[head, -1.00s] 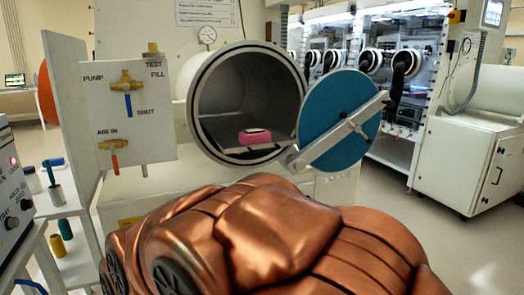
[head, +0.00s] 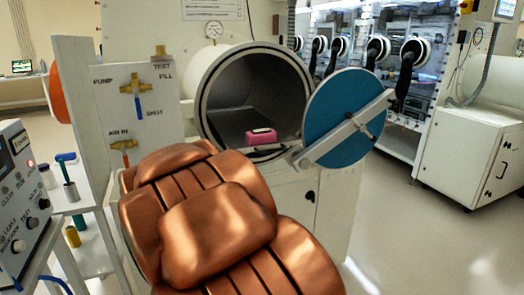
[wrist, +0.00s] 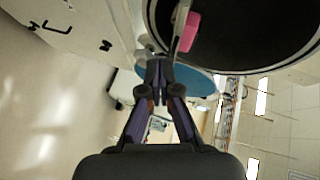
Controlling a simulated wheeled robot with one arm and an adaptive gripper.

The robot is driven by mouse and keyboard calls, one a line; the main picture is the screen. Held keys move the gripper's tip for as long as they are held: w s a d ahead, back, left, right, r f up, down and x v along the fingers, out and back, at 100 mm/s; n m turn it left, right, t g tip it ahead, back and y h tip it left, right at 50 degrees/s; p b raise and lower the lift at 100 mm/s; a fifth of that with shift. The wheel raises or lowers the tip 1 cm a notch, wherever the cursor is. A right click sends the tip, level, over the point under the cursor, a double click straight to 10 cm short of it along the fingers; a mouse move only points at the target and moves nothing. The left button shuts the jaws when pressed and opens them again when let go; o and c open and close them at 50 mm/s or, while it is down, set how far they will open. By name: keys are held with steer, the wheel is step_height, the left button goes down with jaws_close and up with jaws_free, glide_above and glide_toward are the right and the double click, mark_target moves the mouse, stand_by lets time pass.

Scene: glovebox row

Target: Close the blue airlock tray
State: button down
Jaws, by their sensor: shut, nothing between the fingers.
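The round airlock chamber (head: 222,62) is open in the head view, with its blue round door (head: 334,132) swung out to the right. A grey tray (head: 228,122) lies inside the chamber and carries a pink block (head: 261,137). My gripper (wrist: 157,66) is shut and empty in the wrist view. Its tips are near the chamber's rim, close to the tray's edge and in front of part of the blue door (wrist: 197,80); I cannot tell whether they touch. The pink block also shows there (wrist: 190,31). In the head view my copper arm hides the gripper.
A valve panel (head: 112,110) with blue and orange handles stands left of the chamber. A control box (head: 18,195) and a shelf cart with small bottles are at the far left. A white cabinet (head: 466,150) stands at right, with open floor before it.

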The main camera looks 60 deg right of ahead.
steer(key=s+d+r+m+g+h, duration=0.2)
steer(key=s+d+r+m+g, duration=0.1)
steer(key=s+d, duration=0.15)
glide_toward(266, 152)
steer(key=s+d, duration=0.1)
steer(key=d, duration=0.4)
steer(key=shift+w+d+f+p, duration=0.25)
steer(key=shift+w+d+p, duration=0.1)
steer(key=shift+w, duration=0.2)
steer(key=shift+w+d+f+p, duration=0.25)
steer(key=shift+w+p, duration=0.05)
steer(key=shift+w, duration=0.25)
